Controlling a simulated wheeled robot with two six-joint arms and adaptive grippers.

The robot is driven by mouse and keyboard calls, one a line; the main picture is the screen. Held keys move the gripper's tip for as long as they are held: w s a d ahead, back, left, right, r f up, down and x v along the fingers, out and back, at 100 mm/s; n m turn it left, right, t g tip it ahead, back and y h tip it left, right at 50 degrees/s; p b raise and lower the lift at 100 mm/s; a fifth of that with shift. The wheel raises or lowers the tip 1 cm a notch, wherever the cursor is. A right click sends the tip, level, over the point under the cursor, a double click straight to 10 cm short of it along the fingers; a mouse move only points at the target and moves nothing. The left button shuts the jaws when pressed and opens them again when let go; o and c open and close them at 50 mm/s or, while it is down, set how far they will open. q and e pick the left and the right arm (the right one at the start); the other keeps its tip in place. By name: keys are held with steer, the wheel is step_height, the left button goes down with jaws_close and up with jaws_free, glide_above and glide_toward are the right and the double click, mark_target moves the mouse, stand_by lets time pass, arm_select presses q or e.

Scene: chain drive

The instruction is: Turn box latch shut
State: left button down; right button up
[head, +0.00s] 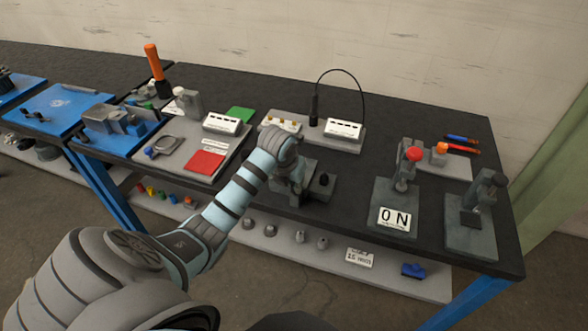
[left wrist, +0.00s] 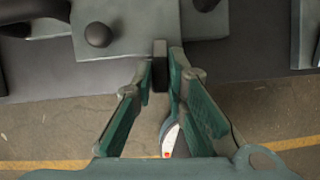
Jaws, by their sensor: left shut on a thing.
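My left arm reaches from the lower left of the head view to the bench's front edge. My left gripper (head: 290,185) is over a grey fixture (head: 318,188) with a black knob (head: 323,180), which I take to be the latch box. In the left wrist view the fingers (left wrist: 161,72) are nearly together, shut on a small dark upright piece (left wrist: 160,50), probably the latch. The grey plate (left wrist: 125,18) and round knob (left wrist: 98,35) are just beyond the fingertips. The latch's exact angle is hidden in the head view. My right gripper is not in view.
To the right stand an ON-marked stand with a red knob (head: 413,154) and another grey fixture (head: 470,218). Behind is a panel with a looped black cable (head: 364,95). Left are red (head: 205,162) and green pads (head: 240,115). A lower shelf (head: 330,268) holds small parts.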

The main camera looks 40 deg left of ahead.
arm_select(q)
steer(key=shift+d+n, duration=0.1)
steer(key=shift+n, duration=0.5)
steer(key=c, duration=1.6)
jaws_free()
steer(key=v, duration=0.7)
steer(key=shift+r, duration=0.25)
steer(key=shift+d, duration=0.1)
